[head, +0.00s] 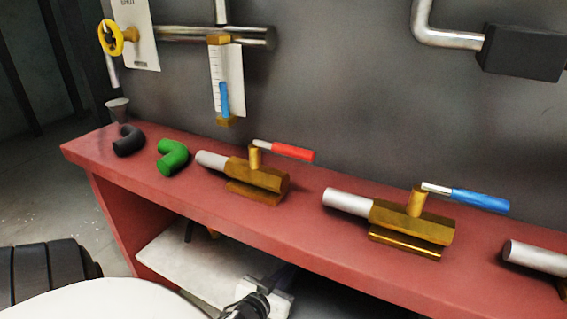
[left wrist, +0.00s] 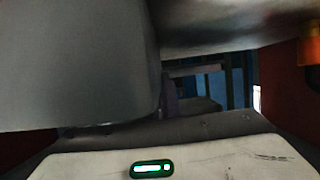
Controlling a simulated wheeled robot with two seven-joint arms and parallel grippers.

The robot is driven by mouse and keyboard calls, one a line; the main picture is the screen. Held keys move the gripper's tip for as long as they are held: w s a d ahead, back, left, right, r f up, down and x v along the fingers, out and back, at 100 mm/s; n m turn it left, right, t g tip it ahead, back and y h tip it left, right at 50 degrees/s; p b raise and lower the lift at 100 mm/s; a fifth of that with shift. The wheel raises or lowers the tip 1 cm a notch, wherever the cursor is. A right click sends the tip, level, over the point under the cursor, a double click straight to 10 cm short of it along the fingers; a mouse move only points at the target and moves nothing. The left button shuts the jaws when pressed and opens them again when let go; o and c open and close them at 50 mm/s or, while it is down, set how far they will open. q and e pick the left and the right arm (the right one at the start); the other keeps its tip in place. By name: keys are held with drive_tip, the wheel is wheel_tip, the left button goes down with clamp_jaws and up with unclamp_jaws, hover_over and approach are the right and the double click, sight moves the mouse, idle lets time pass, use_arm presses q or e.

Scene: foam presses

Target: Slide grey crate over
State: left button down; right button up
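No grey crate can be clearly made out in the head view. In the left wrist view a large smooth grey shape (left wrist: 80,65) fills the upper left, very close to the camera; I cannot tell if it is the crate. My left gripper (head: 266,284) shows only in part at the bottom of the head view, low in front of the bench at its lower shelf. Its fingers are not clear there, so whether it is open or shut does not show. My right gripper is in neither view.
A red bench (head: 310,225) crosses the head view. On it are a red-handled valve (head: 258,180), a blue-handled valve (head: 412,222), a green elbow (head: 173,157) and a dark elbow (head: 128,141). A pale lower shelf (head: 185,258) lies beneath it. A grey wall stands behind.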

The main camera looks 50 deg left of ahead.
use_arm(q)
drive_tip(key=c, duration=1.9)
unclamp_jaws()
drive_tip(key=shift+r, duration=0.1)
